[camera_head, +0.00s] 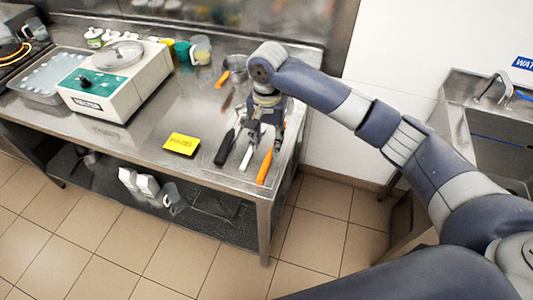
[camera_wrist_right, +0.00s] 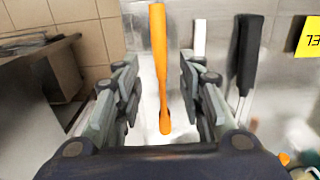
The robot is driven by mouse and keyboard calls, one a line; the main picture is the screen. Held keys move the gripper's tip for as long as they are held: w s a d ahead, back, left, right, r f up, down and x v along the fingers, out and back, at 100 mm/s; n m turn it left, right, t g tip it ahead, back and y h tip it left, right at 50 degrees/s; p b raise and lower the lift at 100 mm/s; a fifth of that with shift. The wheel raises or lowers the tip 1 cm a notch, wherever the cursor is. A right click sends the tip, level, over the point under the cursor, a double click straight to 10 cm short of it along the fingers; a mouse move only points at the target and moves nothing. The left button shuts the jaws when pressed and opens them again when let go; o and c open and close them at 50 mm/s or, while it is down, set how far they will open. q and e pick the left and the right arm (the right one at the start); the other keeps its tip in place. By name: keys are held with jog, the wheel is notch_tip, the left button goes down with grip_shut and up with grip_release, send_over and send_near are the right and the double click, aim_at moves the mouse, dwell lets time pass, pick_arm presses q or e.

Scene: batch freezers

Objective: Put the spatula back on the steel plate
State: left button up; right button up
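An orange-handled utensil (camera_head: 264,168), which looks like the spatula, lies near the front right corner of the steel table. It also shows in the right wrist view (camera_wrist_right: 159,55). My right gripper (camera_head: 258,135) points down over it. In the right wrist view my right gripper (camera_wrist_right: 157,65) is open, with its fingers on either side of the orange utensil and gaps on both sides. The utensil's far end is partly hidden under the gripper. I cannot make out a separate steel plate from the steel table top (camera_head: 155,163). My left gripper is not in view.
A black-handled tool (camera_head: 225,147) and a white-handled tool (camera_head: 247,155) lie just left of the orange one. A yellow sign (camera_head: 182,144) is farther left. A white machine (camera_head: 115,80), a tray (camera_head: 45,77) and jugs stand behind. A sink (camera_head: 490,125) is at right.

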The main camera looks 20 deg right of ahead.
jog(key=shift+r, duration=2.4)
